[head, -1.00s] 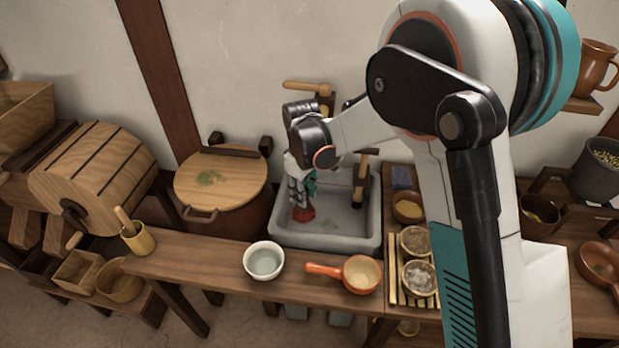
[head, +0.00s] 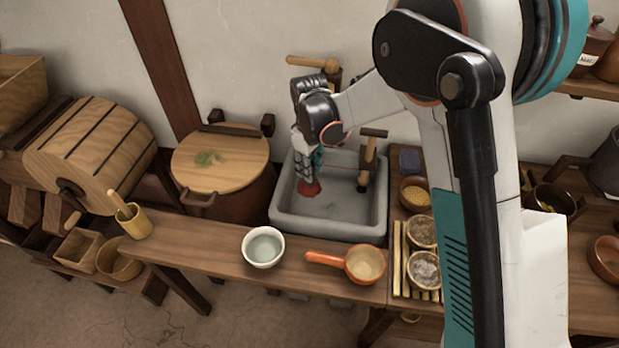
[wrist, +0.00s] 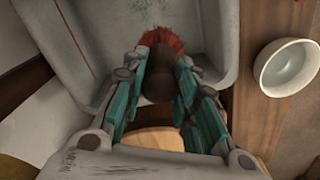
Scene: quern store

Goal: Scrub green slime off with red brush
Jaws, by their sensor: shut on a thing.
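My gripper (head: 310,172) is shut on the brown handle (wrist: 157,86) of the red brush, over the left part of the grey stone sink (head: 345,228). The brush's red bristles (head: 309,189) point down toward the basin; they also show in the wrist view (wrist: 160,38). I cannot tell whether they touch it. A faint green slime patch (head: 328,208) lies on the basin floor, right of and nearer than the bristles.
A white bowl (head: 263,247) and an orange ladle (head: 362,264) stand on the bench in front of the sink. Small bowls (head: 422,268) stand to the right. A yellow cup (head: 134,221) stands at the bench's left end.

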